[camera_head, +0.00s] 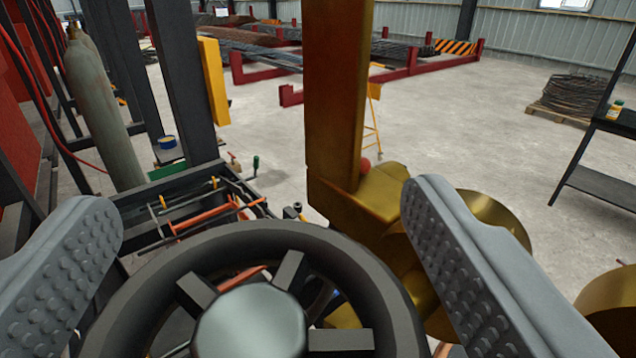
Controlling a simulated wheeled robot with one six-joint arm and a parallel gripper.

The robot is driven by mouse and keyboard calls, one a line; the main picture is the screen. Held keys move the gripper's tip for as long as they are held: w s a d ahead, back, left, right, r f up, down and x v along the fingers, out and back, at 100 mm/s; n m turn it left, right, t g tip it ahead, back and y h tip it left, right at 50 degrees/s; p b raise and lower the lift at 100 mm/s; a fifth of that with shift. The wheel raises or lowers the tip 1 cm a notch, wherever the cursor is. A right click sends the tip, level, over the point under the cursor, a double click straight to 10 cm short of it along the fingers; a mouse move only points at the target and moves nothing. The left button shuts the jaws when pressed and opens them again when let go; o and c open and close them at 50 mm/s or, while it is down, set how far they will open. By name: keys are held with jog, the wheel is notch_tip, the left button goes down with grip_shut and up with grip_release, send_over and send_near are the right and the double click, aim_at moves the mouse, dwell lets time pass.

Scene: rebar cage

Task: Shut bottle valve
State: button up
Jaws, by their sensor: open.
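A black round handwheel (262,239) with spokes and a grey-green hub (250,325) fills the lower middle of the view, close to the camera. It appears to be the bottle valve's wheel. A brass-coloured valve body (345,195) with a tall upright part and rounded parts stands behind and right of the wheel. My gripper (262,208) is open, with one grey studded finger on each side of the wheel. The right finger overlaps the brass parts in the picture. I cannot tell whether either finger touches the rim. The wheel's lower part is cut off.
A tall grey-green gas cylinder (98,110) stands at left beside dark posts. A rack with tools (195,205) lies behind the wheel. A dark table (600,185) stands at right. Red floor racks (400,72) are farther back, with open concrete floor between.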

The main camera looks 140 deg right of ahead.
jog(key=shift+n+t+h, duration=0.5)
jog(key=shift+t, duration=0.1)
